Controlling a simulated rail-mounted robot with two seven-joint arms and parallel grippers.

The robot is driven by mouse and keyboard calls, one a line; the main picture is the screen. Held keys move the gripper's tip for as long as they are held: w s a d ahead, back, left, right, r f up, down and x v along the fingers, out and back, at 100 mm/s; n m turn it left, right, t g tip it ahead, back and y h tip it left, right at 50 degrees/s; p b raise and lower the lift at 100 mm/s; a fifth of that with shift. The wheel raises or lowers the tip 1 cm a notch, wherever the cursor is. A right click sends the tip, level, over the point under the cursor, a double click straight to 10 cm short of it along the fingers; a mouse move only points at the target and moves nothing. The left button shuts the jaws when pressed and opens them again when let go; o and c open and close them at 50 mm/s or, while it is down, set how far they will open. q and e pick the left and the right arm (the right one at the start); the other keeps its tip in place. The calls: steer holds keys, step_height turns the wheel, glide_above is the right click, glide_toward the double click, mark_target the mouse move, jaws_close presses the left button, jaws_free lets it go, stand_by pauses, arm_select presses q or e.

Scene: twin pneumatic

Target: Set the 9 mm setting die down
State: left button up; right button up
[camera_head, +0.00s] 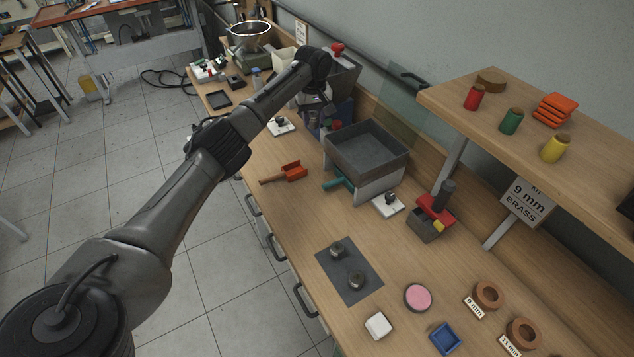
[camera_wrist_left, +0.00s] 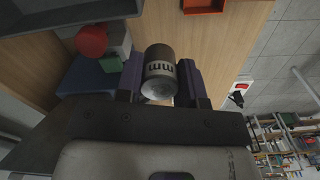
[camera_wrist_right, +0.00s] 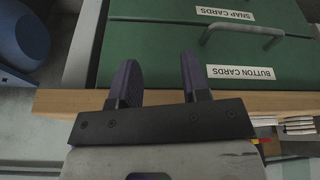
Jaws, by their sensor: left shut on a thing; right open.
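My left gripper (camera_wrist_left: 160,85) is shut on a dark metal cylinder, the setting die (camera_wrist_left: 160,60), with "mm" lettering on its side; the number is not readable. In the head view my left arm reaches to the far part of the bench, and the die cannot be made out there. A wooden ring with a "9 mm" label (camera_head: 487,295) stands at the near right, beside a second ring labelled "11 mm" (camera_head: 523,334). A dark mat (camera_head: 334,284) carries two metal cylinders. My right gripper (camera_wrist_right: 160,80) is open and empty in the right wrist view, near green drawers.
A shelf (camera_head: 520,110) holds coloured bottles; a "9 mm BRASS" sign (camera_head: 528,198) hangs below. Bench between scoop and mat is clear.

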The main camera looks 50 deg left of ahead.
arm_select(q)
steer(key=shift+n, duration=0.6)
steer(key=a+f+b, duration=0.1)
steer(key=f+b, duration=0.1)
steer(key=f, duration=0.3)
steer(key=s+a+f+b, duration=0.1)
steer(key=a+f, duration=0.1)
steer(key=f, duration=0.3)
steer(key=s+a+f+b, duration=0.1)
steer(key=f+b, duration=0.1)
steer(key=f, duration=0.3)
steer(key=shift+s+a+f+b, duration=0.2)
steer(key=shift+a+f+b, duration=0.1)
steer(key=shift+f, duration=0.1)
steer(key=shift+r, duration=0.1)
arm_select(e)
step_height(320, 180, down, 7)
steer(key=shift+a+r, duration=0.1)
arm_select(q)
steer(key=o, duration=0.6)
steer(key=shift+f, duration=0.2)
steer(key=o, duration=0.5)
